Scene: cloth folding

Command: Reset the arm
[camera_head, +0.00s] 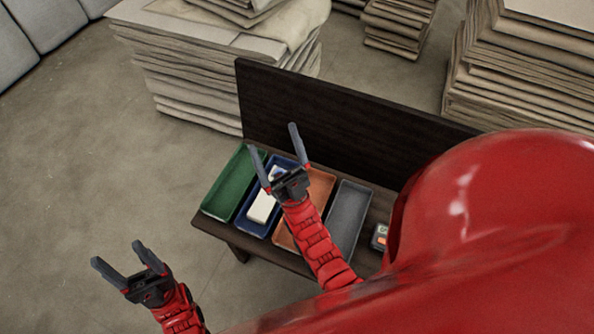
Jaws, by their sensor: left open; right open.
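My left gripper (122,259) is open and empty, out over the bare floor to the left of the dark table (222,232). My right gripper (273,157) is open with its fingers pointing up in the picture, in front of the trays on the table. I see nothing between its fingers except what lies behind. My red arm hides part of the orange tray (322,186). No cloth is clearly in view.
A green tray (229,186), a blue tray (244,222) holding a white object (262,207) and a grey tray (347,215) sit on the table. A small dark device (380,236) is at right. A dark panel (330,118) stands behind. Paper-like stacks (200,72) stand beyond.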

